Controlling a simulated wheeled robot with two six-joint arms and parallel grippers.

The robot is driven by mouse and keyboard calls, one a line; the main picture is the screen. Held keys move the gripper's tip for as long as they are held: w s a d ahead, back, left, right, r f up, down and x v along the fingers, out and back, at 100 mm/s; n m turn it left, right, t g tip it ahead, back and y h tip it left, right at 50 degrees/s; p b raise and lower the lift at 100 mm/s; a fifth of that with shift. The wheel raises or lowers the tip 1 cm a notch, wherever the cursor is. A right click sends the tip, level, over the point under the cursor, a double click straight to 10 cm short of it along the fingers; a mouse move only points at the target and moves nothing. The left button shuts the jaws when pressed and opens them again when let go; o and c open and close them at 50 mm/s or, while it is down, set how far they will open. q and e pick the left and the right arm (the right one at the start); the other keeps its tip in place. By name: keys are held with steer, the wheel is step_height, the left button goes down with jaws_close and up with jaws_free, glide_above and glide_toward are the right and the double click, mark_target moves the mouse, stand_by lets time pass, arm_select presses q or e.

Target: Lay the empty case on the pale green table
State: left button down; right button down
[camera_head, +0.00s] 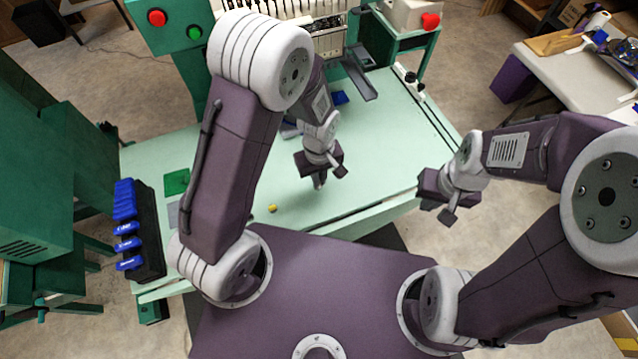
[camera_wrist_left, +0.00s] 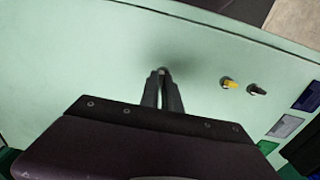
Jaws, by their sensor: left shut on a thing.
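My left gripper (camera_head: 319,183) is over the pale green table (camera_head: 345,195), fingers pointing down. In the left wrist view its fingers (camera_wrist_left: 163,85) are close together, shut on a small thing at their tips. This is likely the case (camera_wrist_left: 162,71), but it is mostly hidden between the fingers. A shadow falls on the table by the tips; I cannot tell whether the thing touches the table. My right gripper (camera_head: 446,207) hangs beyond the table's right front edge; its finger gap is not clear.
A small yellow piece (camera_head: 272,208) lies on the table with a dark one (camera_wrist_left: 257,90) beside it. Green (camera_head: 175,182) and grey (camera_head: 172,215) pads lie at the left. A black rack with blue parts (camera_head: 128,228) stands at the left edge. A machine (camera_head: 320,35) stands behind.

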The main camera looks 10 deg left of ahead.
arm_select(q)
steer(key=shift+f, duration=2)
steer(key=shift+f+b, duration=0.1)
steer(key=shift+b, duration=0.25)
steer(key=c, duration=1.6)
jaws_free()
steer(key=shift+o, duration=0.2)
